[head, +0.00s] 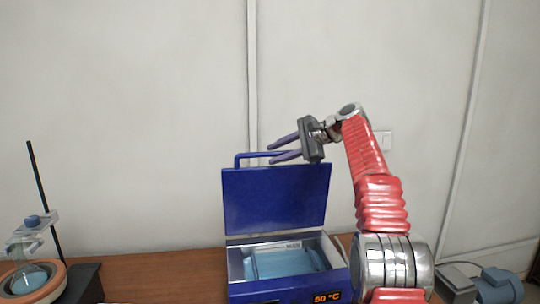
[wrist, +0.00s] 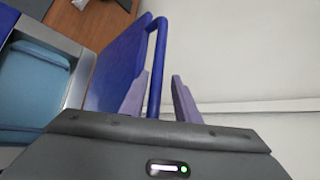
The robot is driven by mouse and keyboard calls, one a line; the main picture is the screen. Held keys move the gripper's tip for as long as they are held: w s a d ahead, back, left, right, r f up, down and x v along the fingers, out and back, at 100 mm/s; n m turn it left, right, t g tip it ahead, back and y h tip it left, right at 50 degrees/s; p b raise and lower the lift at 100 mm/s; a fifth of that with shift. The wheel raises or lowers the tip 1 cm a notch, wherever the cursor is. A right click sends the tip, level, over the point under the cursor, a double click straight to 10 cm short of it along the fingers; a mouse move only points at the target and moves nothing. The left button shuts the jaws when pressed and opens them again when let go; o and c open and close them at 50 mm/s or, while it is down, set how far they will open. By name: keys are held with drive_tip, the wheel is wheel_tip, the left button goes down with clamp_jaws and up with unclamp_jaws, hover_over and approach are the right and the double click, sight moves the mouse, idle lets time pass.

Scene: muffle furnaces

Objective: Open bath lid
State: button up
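The blue bath (head: 300,292) stands on the wooden table, with a lit display reading 50 °C on its front. Its blue lid (head: 275,200) stands raised, close to upright, at the back of the open basin, which holds blue liquid (head: 285,262). The lid's handle (head: 240,158) is a blue bar along the lid's top edge; it also shows in the wrist view (wrist: 155,70). My gripper (head: 270,152) is at the lid's top edge with its purple fingers apart. In the wrist view the handle bar lies between the fingers (wrist: 158,100), with a gap to the right finger.
A lab stand (head: 45,200) with a clamp and a round flask (head: 28,280) on a heater is at the left of the table. A grey-blue motor-like device (head: 498,287) is at the lower right. The wall is close behind the bath. Bare table (head: 160,275) lies left of the bath.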

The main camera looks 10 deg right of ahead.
drive_tip(key=shift+a+f, duration=0.15)
drive_tip(key=shift+f, duration=0.1)
drive_tip(key=v, duration=1.4)
drive_tip(key=shift+r, duration=0.15)
drive_tip(key=shift+w, duration=0.1)
